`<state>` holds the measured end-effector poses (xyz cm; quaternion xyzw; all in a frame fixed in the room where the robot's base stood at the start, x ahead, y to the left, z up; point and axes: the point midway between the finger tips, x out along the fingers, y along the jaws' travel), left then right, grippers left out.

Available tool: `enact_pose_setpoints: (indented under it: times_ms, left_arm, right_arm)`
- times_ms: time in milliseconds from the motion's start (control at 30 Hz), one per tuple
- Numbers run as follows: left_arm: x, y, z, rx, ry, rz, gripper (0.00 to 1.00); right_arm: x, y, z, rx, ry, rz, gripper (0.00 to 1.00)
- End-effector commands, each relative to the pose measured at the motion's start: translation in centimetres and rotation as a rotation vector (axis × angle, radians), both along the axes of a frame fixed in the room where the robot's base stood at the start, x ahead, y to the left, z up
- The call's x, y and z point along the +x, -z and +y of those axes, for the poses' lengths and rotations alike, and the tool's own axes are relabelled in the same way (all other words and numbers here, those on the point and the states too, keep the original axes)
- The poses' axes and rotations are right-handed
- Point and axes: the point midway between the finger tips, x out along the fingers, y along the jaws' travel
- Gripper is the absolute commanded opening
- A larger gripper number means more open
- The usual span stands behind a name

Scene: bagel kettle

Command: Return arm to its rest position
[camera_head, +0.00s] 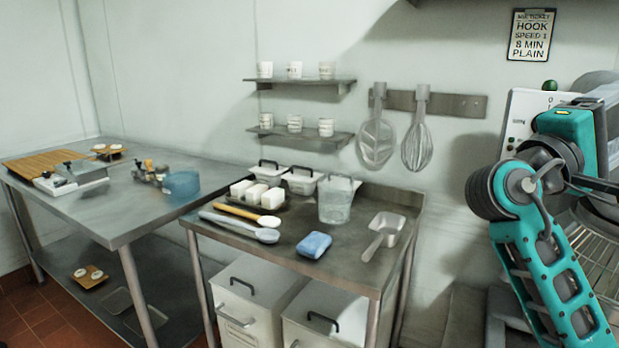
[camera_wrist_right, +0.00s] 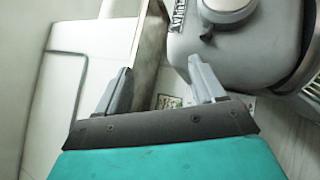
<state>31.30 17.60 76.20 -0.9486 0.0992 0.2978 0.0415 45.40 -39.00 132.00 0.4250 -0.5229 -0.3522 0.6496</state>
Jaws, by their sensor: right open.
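My right arm, teal and black, comes in at the right of the head view. It is raised and bent in front of the grey mixer (camera_head: 597,88). In the head view the fingertips of that arm cannot be made out. In the right wrist view my right gripper (camera_wrist_right: 162,88) is open, its two grey fingers apart with nothing between them. The rounded grey mixer body (camera_wrist_right: 215,45) shows beyond the right finger. My left gripper is in neither view.
The small steel table (camera_head: 345,260) holds a blue sponge (camera_head: 314,245), a clear pitcher (camera_head: 335,203), a metal scoop (camera_head: 385,230) and white blocks (camera_head: 257,194). A longer steel table (camera_head: 130,220) stands at left. A whisk (camera_head: 417,148) hangs on the wall. Shelves (camera_head: 300,136) hold cups.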

Motion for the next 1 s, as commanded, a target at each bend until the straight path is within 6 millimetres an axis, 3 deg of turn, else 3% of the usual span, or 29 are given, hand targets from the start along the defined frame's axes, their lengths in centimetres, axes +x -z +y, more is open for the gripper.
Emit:
enact_pose_setpoints:
  times_ms: [233,267,367,567,733,867,1000]
  left_arm:
    - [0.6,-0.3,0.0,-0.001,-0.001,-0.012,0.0]
    - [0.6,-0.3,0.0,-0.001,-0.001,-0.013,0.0]
    - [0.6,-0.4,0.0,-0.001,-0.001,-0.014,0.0]
    - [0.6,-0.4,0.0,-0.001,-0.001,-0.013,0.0]
    - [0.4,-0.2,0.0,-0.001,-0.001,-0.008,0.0]
    - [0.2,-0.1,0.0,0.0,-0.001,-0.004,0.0]
    - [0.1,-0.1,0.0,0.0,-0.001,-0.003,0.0]
  right_arm:
    - [-2.9,-3.2,-4.2,-0.173,0.157,0.0,0.69]
    - [-2.5,-2.7,-4.3,-0.182,0.144,0.016,0.69]
    - [0.8,1.4,-4.0,-0.172,-0.014,0.095,0.69]
    - [5.6,10.7,-3.0,-0.092,-0.323,0.224,0.69]
    - [7.6,22.3,-0.9,0.105,-0.632,0.327,0.69]
    - [6.4,32.0,1.5,0.347,-0.847,0.376,0.69]
    - [2.5,41.4,4.4,0.681,-1.014,0.381,0.69]
